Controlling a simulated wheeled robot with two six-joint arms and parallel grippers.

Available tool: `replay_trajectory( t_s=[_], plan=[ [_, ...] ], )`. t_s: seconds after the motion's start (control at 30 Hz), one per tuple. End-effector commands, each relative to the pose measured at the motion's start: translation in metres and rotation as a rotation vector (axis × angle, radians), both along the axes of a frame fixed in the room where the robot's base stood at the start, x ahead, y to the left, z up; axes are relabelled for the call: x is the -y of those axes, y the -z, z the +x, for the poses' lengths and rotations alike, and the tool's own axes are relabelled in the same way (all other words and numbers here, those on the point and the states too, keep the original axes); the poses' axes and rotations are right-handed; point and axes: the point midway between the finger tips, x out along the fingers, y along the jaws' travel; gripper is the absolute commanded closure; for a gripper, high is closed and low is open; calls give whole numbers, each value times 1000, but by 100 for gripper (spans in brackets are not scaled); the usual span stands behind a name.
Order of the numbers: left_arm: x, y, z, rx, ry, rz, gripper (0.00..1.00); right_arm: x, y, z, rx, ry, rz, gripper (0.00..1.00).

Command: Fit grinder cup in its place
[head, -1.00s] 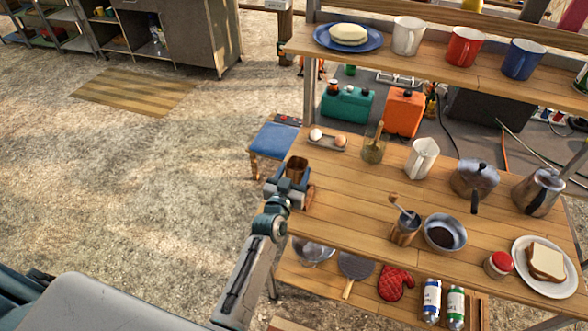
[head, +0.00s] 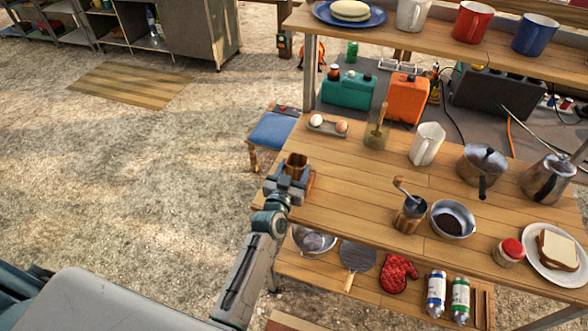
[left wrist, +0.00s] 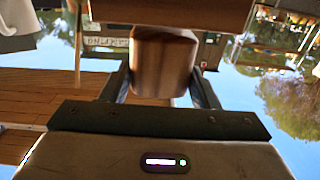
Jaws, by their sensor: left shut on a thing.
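My left gripper (head: 292,180) is shut on the grinder cup (head: 297,161), a brown, copper-toned cup with its open mouth up, at the left edge of the wooden table. In the left wrist view the cup (left wrist: 163,60) sits between the two fingers of my left gripper (left wrist: 162,88). A reddish-brown wooden piece (head: 311,182) shows beside and partly behind the gripper; whether the cup touches it I cannot tell. The grinder (head: 410,215), with a crank and wooden knob, stands upright to the right, left of a pan. My right gripper is out of view.
The wooden table (head: 340,205) has clear room between cup and grinder. Behind are an egg tray (head: 327,126), a jar with a wooden handle (head: 375,137) and a white jug (head: 426,145). A steel pan (head: 452,219) is close to the grinder. A shelf crosses above.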

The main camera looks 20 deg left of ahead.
Motion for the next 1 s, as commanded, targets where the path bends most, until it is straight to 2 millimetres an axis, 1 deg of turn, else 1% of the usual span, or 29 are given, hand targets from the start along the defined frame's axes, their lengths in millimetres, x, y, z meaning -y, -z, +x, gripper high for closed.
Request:
replay_trajectory(
  t_s=[0.03,0.5,0.7,0.97,1.0],
  plan=[
    [0,6,0,1,0,0,69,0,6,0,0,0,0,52],
    [0,33,0,1,0,1,69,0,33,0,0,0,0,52],
    [0,38,0,1,0,1,69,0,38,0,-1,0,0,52],
    [0,38,0,1,0,0,69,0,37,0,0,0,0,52],
    [0,38,0,1,0,0,43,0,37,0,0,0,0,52]
  ],
)
